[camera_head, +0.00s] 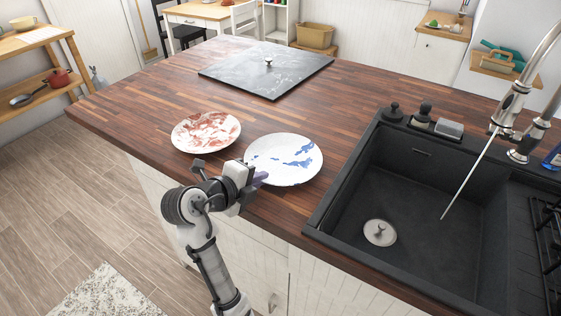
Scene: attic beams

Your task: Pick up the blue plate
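The blue plate (292,155) is white with blue smears and lies flat on the wooden countertop, left of the sink. A similar white plate with red-brown smears (206,131) lies to its left, close to the counter's front edge. My gripper (254,183) is at the near left rim of the blue plate, in front of it in the picture. A small purple patch shows beside the gripper. The fingers are small and partly hidden by the wrist, so their opening and any contact with the rim cannot be told.
A black sink (420,190) with a tall faucet (512,100) is to the right. A dark marble board (268,72) lies behind the plates. Bare counter lies between the plates and the board.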

